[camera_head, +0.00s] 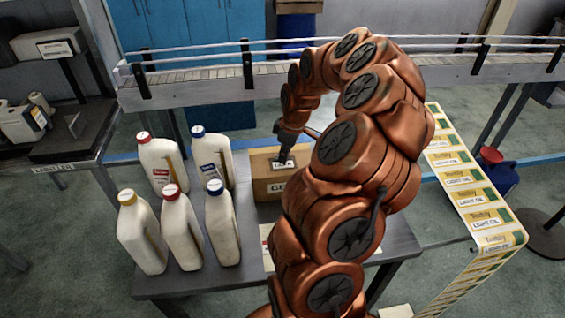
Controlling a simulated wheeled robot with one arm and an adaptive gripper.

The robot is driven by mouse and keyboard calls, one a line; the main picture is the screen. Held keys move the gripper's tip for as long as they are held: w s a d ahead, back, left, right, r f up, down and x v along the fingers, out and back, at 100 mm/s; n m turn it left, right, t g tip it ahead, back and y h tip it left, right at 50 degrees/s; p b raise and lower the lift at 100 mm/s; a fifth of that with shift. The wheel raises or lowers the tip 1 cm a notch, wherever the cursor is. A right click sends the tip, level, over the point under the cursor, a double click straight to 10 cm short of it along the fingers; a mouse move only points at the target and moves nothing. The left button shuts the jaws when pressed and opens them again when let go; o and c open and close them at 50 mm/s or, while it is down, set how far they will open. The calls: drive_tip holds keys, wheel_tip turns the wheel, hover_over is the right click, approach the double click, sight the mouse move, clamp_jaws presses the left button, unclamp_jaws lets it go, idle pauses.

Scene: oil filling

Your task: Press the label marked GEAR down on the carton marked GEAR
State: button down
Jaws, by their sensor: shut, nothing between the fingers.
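Several white bottles with red, blue and pale caps (181,230) stand left of the carton. A conveyor (195,88) runs behind the table. A strip of printed labels (470,190) hangs at the right. My arm covers the table's right part.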

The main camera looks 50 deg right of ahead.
drive_tip(key=shift+f+b, duration=0.35)
drive_tip(key=shift+f, duration=0.2)
idle(0.6)
wheel_tip(320, 180, up, 8)
drive_tip(key=p, duration=0.1)
idle(1.3)
idle(0.4)
